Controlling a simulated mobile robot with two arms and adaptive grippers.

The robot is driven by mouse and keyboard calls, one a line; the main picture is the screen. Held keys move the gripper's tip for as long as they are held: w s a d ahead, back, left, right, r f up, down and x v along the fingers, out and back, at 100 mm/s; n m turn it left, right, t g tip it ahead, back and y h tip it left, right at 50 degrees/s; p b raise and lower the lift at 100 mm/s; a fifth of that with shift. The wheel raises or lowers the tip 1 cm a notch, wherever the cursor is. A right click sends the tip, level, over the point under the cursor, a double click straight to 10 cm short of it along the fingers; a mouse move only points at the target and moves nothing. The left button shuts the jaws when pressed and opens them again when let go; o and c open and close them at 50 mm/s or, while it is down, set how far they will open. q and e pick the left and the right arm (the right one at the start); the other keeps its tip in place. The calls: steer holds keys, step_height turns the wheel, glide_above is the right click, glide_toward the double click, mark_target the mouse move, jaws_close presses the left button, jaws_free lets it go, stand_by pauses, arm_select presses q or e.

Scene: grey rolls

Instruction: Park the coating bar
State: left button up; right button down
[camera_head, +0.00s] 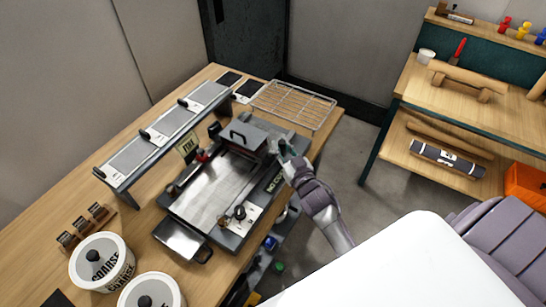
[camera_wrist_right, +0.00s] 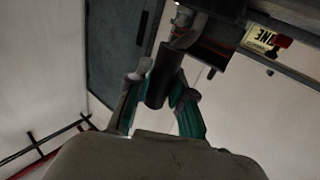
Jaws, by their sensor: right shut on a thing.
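A flat-bed coating machine (camera_head: 212,190) with a shiny plate stands on the wooden bench. A grey block with a dark loop handle (camera_head: 242,137) sits across its far end; I cannot tell if this block is the coating bar. My right gripper (camera_head: 284,153) is at the right side of the block. In the right wrist view my right gripper (camera_wrist_right: 160,95) is shut on a dark cylindrical handle (camera_wrist_right: 163,73), which lies between its green-lined fingers. What the handle joins is partly hidden in shadow. My left gripper is not in view.
A long raised rack (camera_head: 165,130) with grey panels runs along the left of the machine. A wire rack (camera_head: 293,104) lies at the bench's far end. A shelf unit (camera_head: 450,110) stands right, across open floor.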

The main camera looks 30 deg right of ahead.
steer(key=w+d+b, duration=0.1)
steer(key=w+d, duration=0.4)
steer(key=d, duration=0.4)
steer(key=shift+r, duration=0.2)
steer(key=c, duration=1.3)
jaws_free()
steer(key=shift+w, duration=0.1)
steer(key=shift+o, duration=1.4)
steer(key=shift+d+f, duration=0.1)
steer(key=shift+f, duration=0.05)
steer(key=s, duration=1.2)
steer(key=shift+a, duration=0.4)
